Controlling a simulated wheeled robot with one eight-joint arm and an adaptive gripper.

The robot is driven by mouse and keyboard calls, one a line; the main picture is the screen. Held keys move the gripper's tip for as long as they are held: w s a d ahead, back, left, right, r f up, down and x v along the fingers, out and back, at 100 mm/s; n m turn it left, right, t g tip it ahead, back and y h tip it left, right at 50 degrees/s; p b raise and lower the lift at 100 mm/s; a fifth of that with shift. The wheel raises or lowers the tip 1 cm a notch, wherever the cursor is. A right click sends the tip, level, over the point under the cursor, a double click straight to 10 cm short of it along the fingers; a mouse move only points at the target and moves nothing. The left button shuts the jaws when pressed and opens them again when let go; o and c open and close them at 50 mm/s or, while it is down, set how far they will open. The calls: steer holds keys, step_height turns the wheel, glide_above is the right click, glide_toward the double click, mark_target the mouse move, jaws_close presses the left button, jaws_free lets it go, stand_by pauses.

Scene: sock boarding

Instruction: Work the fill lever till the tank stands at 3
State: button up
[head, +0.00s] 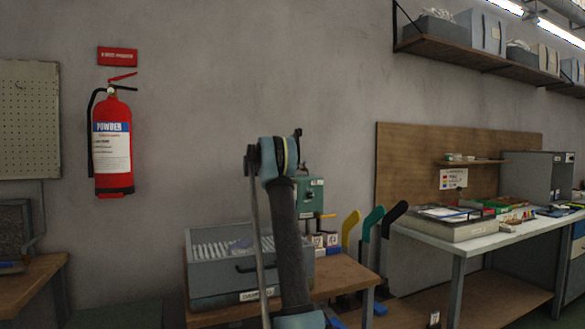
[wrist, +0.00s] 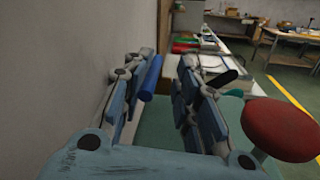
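In the head view a green box-shaped unit (head: 309,196) stands behind my raised arm, with a small yellow part at its lower right. I cannot tell a tank level or a reading on it. In the wrist view a red rounded knob (wrist: 282,130) on a metal stem is close at the lower right, outside my gripper's fingers; it may be the fill lever's. My gripper (wrist: 170,85) has its two fingers apart, with a green surface (wrist: 175,128) below. A blue bar (wrist: 151,78) shows beside the left finger; I cannot tell whether it touches. My gripper is hidden in the head view.
A grey bin (head: 215,265) sits on a wooden table left of my arm. Yellow, green and black upright forms (head: 372,222) stand right of it. A white workbench (head: 480,232) is farther right. A wall runs close along the left in the wrist view.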

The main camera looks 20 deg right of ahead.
steer(key=shift+w+a+f, duration=0.1)
steer(key=shift+a, duration=0.3)
steer(key=v, duration=1.1)
